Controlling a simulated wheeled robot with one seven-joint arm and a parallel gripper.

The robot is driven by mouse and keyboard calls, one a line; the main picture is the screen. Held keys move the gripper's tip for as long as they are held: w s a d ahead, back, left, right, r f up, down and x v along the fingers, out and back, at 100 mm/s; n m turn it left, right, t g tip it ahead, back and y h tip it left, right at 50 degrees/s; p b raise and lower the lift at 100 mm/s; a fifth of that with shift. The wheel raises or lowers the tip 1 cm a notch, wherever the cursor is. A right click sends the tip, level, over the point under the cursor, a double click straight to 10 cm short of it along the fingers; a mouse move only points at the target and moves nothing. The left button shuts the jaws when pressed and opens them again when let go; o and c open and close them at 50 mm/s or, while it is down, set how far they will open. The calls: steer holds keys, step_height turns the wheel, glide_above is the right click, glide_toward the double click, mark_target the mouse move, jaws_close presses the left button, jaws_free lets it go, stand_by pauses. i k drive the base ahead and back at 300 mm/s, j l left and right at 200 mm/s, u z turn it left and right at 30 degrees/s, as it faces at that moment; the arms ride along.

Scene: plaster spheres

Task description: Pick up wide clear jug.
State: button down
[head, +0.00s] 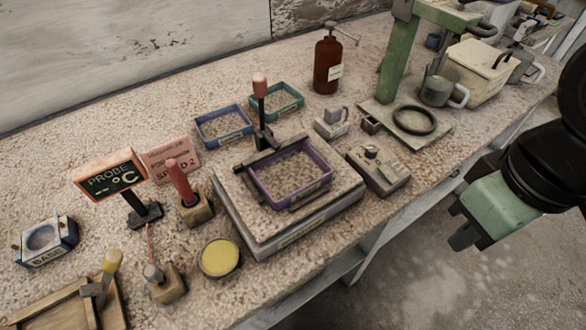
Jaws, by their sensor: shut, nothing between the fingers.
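No vessel here can be surely told as the wide clear jug. A greyish, squat vessel with a pale handle (436,91) stands at the back right of the bench, beside the green stand; it may be a jug, but I cannot tell whether it is clear. A similar handled shape (521,66) shows partly behind the cream box. My gripper (462,238) is at the right, off the bench's front edge, well apart from these vessels. It is shut and empty.
The speckled bench (300,95) holds a green stand (392,60), a cream box (478,68), a brown pump bottle (327,65), a purple tray (327,181) on a platform, a black ring (414,133) and a probe sign (108,176). Open floor lies before the bench.

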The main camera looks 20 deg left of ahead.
mark_target(437, 90)
steer(key=i+l+u, duration=0.15)
steer(key=i+l, duration=0.6)
steer(key=i+j, duration=0.15)
